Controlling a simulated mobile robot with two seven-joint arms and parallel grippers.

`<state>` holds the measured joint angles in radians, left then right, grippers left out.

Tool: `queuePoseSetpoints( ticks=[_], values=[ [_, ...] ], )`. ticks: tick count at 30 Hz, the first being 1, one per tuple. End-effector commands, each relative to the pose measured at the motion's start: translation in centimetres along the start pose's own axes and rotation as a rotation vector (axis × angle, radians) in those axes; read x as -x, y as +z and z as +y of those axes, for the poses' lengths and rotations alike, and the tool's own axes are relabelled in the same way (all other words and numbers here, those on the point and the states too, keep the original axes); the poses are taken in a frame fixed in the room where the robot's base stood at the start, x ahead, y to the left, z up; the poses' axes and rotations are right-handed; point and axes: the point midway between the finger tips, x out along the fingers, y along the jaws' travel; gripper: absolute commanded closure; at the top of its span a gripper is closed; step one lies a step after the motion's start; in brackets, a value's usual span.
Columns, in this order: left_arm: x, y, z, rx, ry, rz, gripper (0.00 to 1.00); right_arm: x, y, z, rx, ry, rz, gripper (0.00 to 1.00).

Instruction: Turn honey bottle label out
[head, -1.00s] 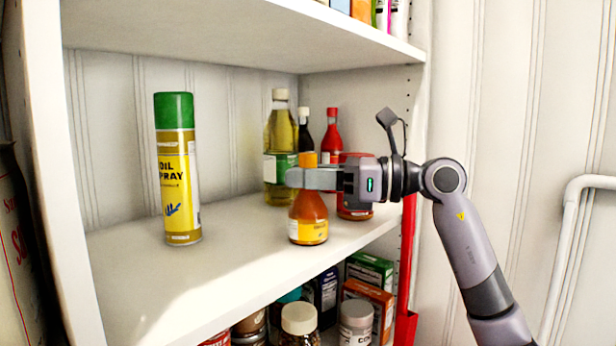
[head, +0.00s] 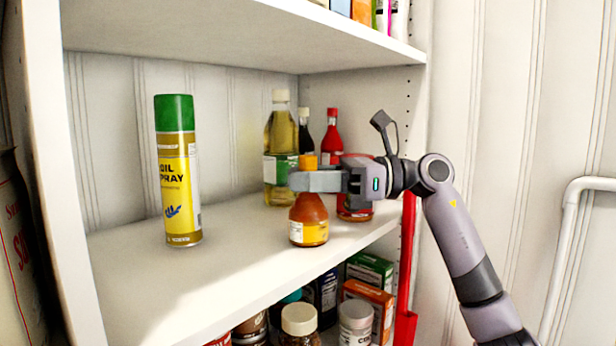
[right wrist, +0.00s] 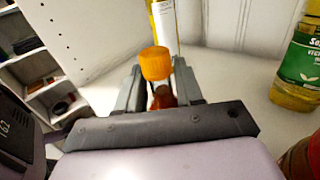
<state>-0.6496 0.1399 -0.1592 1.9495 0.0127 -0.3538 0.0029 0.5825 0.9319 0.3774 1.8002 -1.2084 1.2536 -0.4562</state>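The honey bottle (head: 309,212) is amber with an orange cap and stands upright on the middle shelf (head: 240,262), near its front edge. Its yellow label faces the front, with a white panel at the left side of the visible face. My right gripper (head: 301,181) reaches in level from the right, its fingers at the bottle's neck below the cap. In the right wrist view the orange cap (right wrist: 155,63) sits between the two fingers, which flank the neck closely; the gripper looks shut on it. My left gripper is not in view.
An oil spray can (head: 178,170) stands to the left. Behind are an oil bottle (head: 280,150), a dark bottle (head: 305,135) and a red bottle (head: 332,140). A red-lidded jar (head: 355,212) stands close right, under my gripper. The shelf between can and honey is clear.

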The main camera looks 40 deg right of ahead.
Motion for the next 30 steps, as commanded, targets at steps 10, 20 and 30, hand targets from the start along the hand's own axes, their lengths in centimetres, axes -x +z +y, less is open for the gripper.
queuePoseSetpoints(
  ticks=[10,20,30],
  values=[
    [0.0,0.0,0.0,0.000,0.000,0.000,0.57,0.1,0.0,0.0,0.000,-0.002,-0.002,0.42],
    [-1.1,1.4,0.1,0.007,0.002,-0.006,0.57,4.2,-0.3,-0.1,-0.001,-0.006,0.000,0.42],
    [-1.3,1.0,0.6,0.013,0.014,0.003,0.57,7.2,-0.1,0.0,0.000,-0.002,0.000,0.42]
  ],
)
